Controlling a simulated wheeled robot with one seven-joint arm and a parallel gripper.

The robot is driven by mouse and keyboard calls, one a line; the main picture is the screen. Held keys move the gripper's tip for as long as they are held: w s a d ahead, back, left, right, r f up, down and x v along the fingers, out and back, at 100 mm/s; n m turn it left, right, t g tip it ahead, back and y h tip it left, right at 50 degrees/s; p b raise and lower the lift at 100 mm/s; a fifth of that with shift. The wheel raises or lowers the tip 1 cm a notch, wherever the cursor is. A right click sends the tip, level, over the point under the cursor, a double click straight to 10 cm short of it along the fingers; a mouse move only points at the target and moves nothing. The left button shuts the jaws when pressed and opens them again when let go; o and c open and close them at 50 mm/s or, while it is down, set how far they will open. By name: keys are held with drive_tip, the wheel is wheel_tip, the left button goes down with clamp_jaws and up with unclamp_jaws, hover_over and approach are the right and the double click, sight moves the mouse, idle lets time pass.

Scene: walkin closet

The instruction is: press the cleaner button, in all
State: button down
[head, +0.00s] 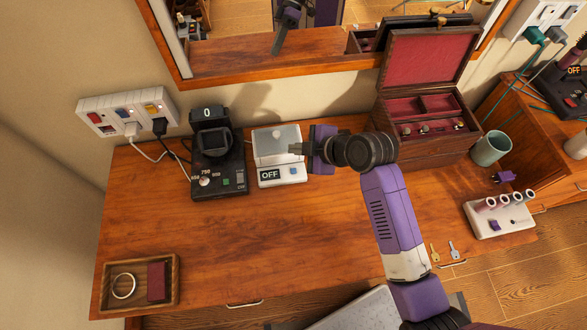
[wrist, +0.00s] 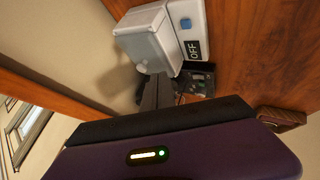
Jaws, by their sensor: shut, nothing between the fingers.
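The cleaner (head: 279,140) is a white box with a lid, standing near the back of the wooden table. Its front display (head: 270,174) reads OFF. In the wrist view the cleaner (wrist: 150,45) shows a blue button (wrist: 185,23) beside the OFF display (wrist: 193,49). My gripper (head: 293,149) is shut and empty. It reaches in from the right, and its tips overlap the cleaner's right side in the head view. I cannot tell whether they touch it.
A black device with a dial (head: 216,165) stands left of the cleaner, below a power strip (head: 128,108). An open jewelry box (head: 425,145) stands right, near a green cup (head: 491,148). A wooden tray (head: 113,300) lies front left. The table's middle is clear. A mirror hangs behind.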

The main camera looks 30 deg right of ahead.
sight(296, 173)
drive_tip(key=shift+f, duration=0.1)
wheel_tip(296, 173, down, 9)
drive_tip(key=b, duration=0.7)
drive_tip(key=shift+r, duration=0.2)
idle(1.8)
drive_tip(key=shift+f+b, duration=0.4)
drive_tip(key=shift+f+b, duration=0.3)
drive_tip(key=shift+f, duration=0.15)
idle(0.8)
drive_tip(key=shift+r, duration=0.15)
drive_tip(key=shift+r+p, duration=0.75)
